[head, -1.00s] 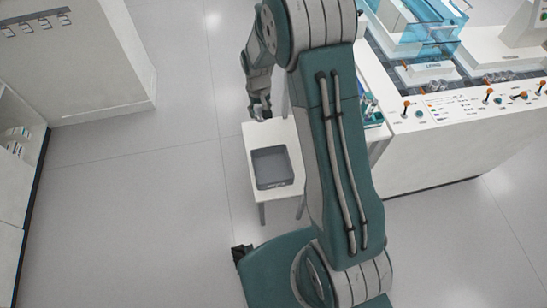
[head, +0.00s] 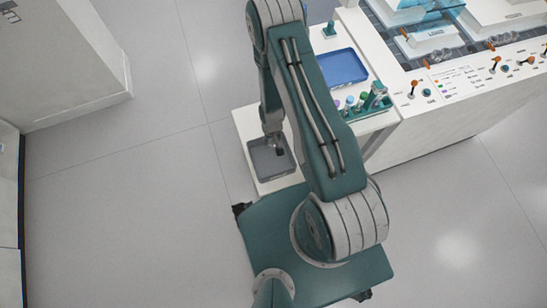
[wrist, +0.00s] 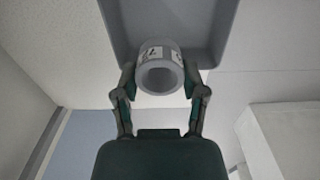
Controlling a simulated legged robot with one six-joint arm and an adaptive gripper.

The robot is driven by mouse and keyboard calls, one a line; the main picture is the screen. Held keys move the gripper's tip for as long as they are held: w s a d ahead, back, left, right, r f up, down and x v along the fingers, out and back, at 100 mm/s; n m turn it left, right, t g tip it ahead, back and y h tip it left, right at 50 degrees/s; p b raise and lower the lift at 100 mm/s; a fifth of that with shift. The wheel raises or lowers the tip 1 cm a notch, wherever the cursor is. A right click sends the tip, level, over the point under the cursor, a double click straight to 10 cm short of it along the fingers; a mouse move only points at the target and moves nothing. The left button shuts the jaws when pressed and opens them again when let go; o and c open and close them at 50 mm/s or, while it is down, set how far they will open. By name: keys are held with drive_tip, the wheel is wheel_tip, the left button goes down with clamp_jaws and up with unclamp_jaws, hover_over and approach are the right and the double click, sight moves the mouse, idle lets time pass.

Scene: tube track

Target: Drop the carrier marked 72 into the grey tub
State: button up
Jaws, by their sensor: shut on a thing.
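My gripper (head: 276,150) is over the grey tub (head: 262,170) in the head view. In the wrist view my gripper (wrist: 160,88) is shut on a pale grey, hollow round carrier (wrist: 158,72), with one finger on each side. The carrier has a white label with dark marks, but I cannot read a number on it. The grey tub (wrist: 220,30) shows behind the carrier in the wrist view. In the head view the carrier is too small and covered to make out. I cannot tell the exact height of the carrier over the tub.
The tub stands on a small white table (head: 245,122). To its right, a white counter holds a blue tray (head: 343,67) and a teal rack (head: 377,98). A white console with levers (head: 440,85) stands beyond. The floor on the left is clear up to the cabinets.

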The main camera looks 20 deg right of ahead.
drive_tip(key=shift+s+d+f, duration=0.15)
drive_tip(key=shift+s+f, duration=0.05)
drive_tip(key=shift+f, duration=2.95)
drive_tip(key=o, duration=0.9)
wheel_tip(320, 180, up, 12)
drive_tip(key=shift+w+f, duration=0.1)
